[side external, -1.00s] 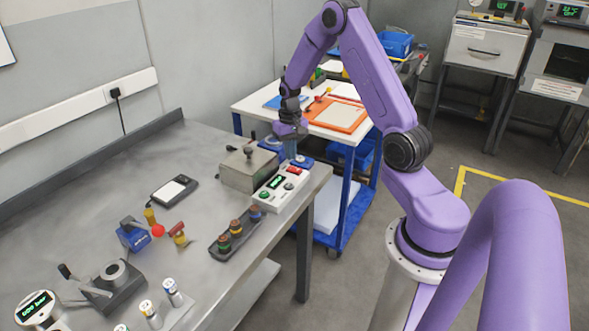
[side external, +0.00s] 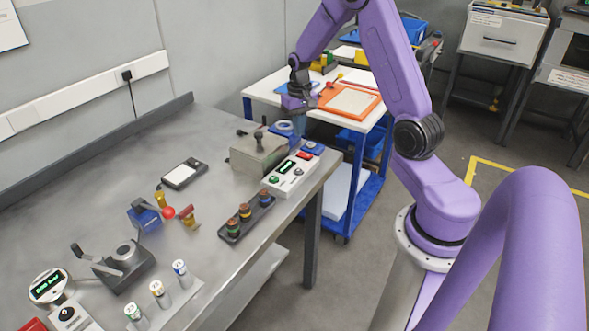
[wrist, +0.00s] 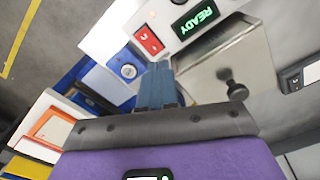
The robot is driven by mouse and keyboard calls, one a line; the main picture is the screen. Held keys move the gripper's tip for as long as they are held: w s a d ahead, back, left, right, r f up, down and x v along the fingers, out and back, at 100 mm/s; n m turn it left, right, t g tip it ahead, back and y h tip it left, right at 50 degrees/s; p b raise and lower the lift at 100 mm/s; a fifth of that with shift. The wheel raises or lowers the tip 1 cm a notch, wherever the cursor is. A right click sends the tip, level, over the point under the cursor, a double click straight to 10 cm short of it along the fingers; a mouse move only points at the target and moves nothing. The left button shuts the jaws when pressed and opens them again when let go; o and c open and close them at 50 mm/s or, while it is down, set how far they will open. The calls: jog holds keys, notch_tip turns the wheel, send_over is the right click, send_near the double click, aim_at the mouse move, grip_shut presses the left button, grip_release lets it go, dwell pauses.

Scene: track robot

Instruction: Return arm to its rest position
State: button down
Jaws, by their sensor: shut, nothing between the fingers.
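My purple arm reaches over the far right end of the metal bench (side external: 130,195) in the side external view. My gripper (side external: 299,128) points down near the white control box (side external: 291,176) and the grey metal box with a knob (side external: 257,155). In the wrist view my gripper (wrist: 159,68) has its two blue fingers together with nothing between them. Below them show the control box with a green READY display (wrist: 201,20), a red button, and the metal box. I cannot tell the exact gap between the fingertips and the surfaces below.
A blue-framed cart (side external: 352,180) with an orange tray (side external: 332,90) stands behind the bench end. A rack with several coloured pieces (side external: 247,217), a scale (side external: 183,173), a dark clamp-like device (side external: 124,268) and several batteries (side external: 160,293) stand on the bench.

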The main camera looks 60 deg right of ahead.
jog(key=s+a+r+n, duration=0.4)
jog(key=a, duration=0.6)
jog(key=s+a+r+n, duration=0.3)
jog(key=s+a+n, duration=0.1)
jog(key=a, duration=0.6)
jog(key=s+a+r+n, duration=0.2)
jog(key=s+n, duration=0.3)
jog(key=s, duration=0.5)
jog(key=s+a+r+n, duration=0.2)
jog(key=s+a+n, duration=0.2)
jog(key=s, duration=0.6)
jog(key=shift+a+n, duration=0.2)
jog(key=shift+n, duration=0.4)
